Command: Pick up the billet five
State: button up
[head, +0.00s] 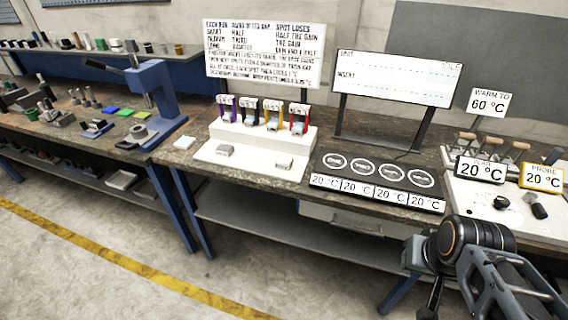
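No block here carries a number that I can read, so I cannot tell which one is billet five. Two small grey metal blocks lie on the white front step of a stand, one on the left (225,150) and one on the right (284,163). Purple, black, yellow and red holders stand in a row on the step behind, with small grey pieces at their feet. My arm shows at the lower right, in front of the bench. Its dark end, my gripper (422,278), is well away from the blocks. Its fingers are not clear enough to judge.
Right of the white stand (256,133) is a black plate (376,182) with several ringed spots and 20 °C displays. Farther right is a white board with wooden-handled tools and probe displays. A blue press (155,95) stands left. Lettered boards rise behind. The floor in front is clear.

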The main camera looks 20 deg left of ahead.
aim_at(285, 162)
jog(key=u, duration=2.65)
jog(key=i, duration=2.6)
jog(key=z, duration=3)
